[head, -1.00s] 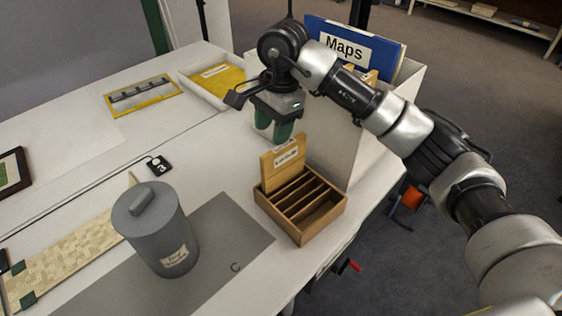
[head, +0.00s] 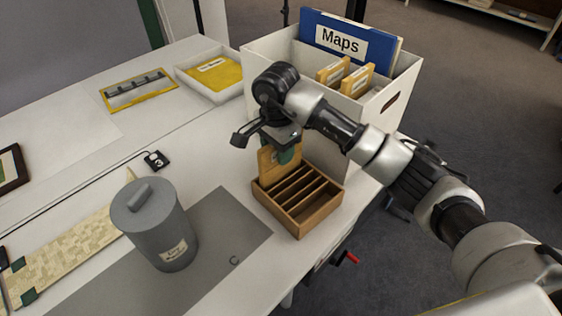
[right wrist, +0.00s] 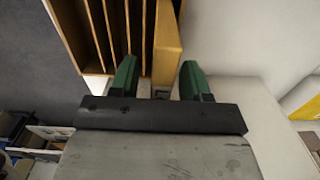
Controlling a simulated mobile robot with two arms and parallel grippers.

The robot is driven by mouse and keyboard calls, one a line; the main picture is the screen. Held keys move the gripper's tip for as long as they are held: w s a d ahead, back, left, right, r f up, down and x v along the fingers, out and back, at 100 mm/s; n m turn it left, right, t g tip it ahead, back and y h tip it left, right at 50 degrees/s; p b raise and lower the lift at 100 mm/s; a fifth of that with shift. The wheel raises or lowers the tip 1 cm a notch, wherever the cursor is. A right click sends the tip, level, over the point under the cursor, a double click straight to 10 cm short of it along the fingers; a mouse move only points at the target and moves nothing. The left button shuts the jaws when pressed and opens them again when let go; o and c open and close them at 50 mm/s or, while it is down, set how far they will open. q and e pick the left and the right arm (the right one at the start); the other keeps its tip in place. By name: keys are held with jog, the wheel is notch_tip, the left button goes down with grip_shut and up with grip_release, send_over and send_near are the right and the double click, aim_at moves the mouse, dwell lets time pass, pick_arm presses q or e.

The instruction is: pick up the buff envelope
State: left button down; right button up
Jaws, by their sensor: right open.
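The buff envelope (head: 266,172) stands upright in the rearmost slot of the wooden rack (head: 308,218). Its top and right part are partly hidden behind my right gripper in the head view. My right gripper (head: 286,156) is open, just above and at the envelope's upper edge. In the right wrist view the open green fingers (right wrist: 158,82) lie on either side of the envelope (right wrist: 168,52), with gaps to both; I cannot tell how deep they reach. My left gripper is not in view.
A white box (head: 320,152) with a blue Maps folder (head: 372,52) and two buff folders stands just behind the rack. A grey lidded canister (head: 158,232) stands left on a grey mat (head: 225,240). A tray (head: 190,80) holds a yellow envelope.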

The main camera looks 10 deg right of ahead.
jog(key=shift+f, duration=0.1)
jog(key=shift+c, duration=0.2)
grip_shut()
